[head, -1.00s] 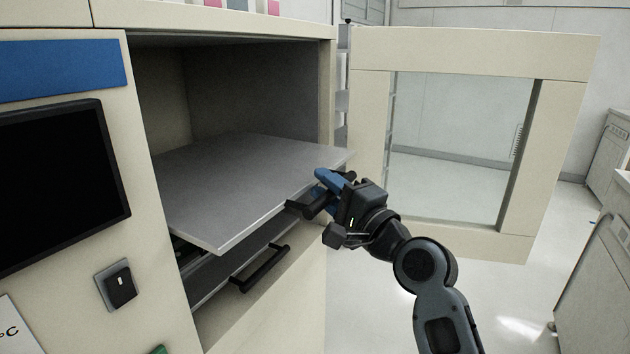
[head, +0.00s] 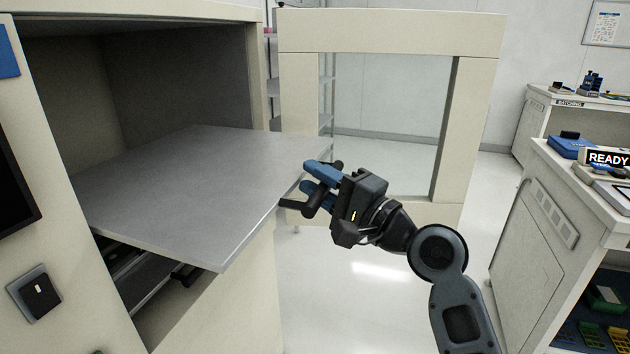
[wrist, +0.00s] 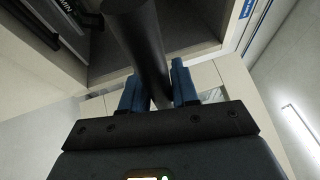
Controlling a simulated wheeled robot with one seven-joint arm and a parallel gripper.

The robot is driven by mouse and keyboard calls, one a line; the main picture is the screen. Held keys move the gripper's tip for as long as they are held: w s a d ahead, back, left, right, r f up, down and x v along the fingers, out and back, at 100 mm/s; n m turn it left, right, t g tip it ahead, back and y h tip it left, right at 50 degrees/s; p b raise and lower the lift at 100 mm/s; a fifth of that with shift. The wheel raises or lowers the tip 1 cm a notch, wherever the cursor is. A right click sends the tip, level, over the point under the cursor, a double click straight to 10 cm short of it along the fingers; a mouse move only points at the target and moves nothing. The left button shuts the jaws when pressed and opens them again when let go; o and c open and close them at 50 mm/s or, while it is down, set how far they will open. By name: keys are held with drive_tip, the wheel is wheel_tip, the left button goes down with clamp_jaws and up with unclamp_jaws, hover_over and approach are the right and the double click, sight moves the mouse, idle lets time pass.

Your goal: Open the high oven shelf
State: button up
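The high oven shelf (head: 190,185) is a flat grey plate that juts well out of the open oven chamber. Its black bar handle (head: 314,202) is at the front edge, partly hidden by my gripper (head: 322,182). My gripper's blue fingers are closed around this handle. In the wrist view the dark round bar (wrist: 140,45) passes between the blue fingers of my gripper (wrist: 157,88). The oven (head: 262,300) stands at the left with its chamber open.
The oven's windowed door (head: 300,110) stands open behind my gripper. A lower shelf (head: 145,285) with a black handle (head: 185,274) sits under the high shelf. A bench (head: 545,215) with a READY sign (head: 608,158) is at the right. The floor between is clear.

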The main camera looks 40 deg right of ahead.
drive_tip(key=shift+o, duration=1.4)
drive_tip(key=shift+d+r, duration=0.1)
drive_tip(key=shift+r, duration=0.2)
drive_tip(key=shift+f, duration=0.1)
drive_tip(key=b+v, duration=0.1)
drive_tip(key=v, duration=0.6)
drive_tip(key=shift+s+f, duration=0.1)
drive_tip(key=shift+s, duration=0.3)
